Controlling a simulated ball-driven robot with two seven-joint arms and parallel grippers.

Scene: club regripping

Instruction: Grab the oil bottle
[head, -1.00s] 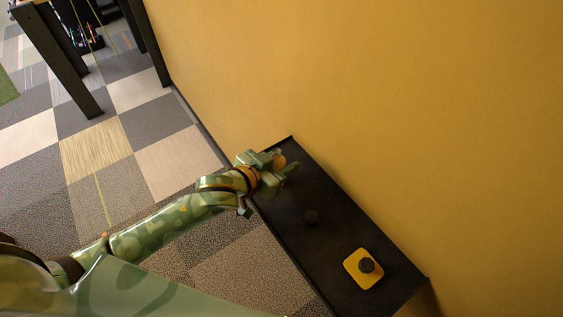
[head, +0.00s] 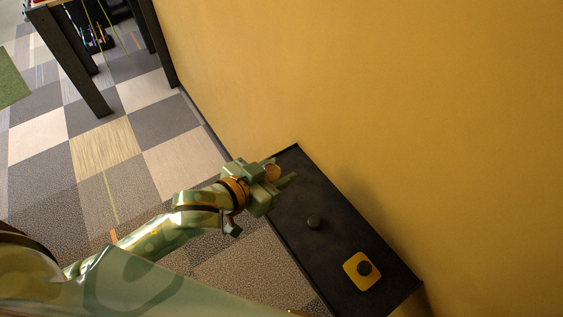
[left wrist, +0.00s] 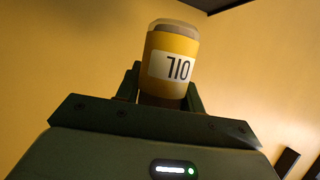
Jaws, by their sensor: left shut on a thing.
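The oil bottle (left wrist: 172,58) is a yellow-orange cylinder with a white label reading OIL upside down in the left wrist view. My left gripper (left wrist: 163,88) is shut on it, with a dark finger on each side of its lower part. In the head view the left gripper (head: 279,178) is over the far end of the black bench top, and the round orange end of the bottle (head: 271,172) shows between the fingers. I cannot tell how far the bottle is above the surface. My right gripper is not in view.
The narrow black bench top (head: 330,250) runs along the yellow wall (head: 400,100). A dark-legged table (head: 70,60) stands at the upper left on checkered carpet.

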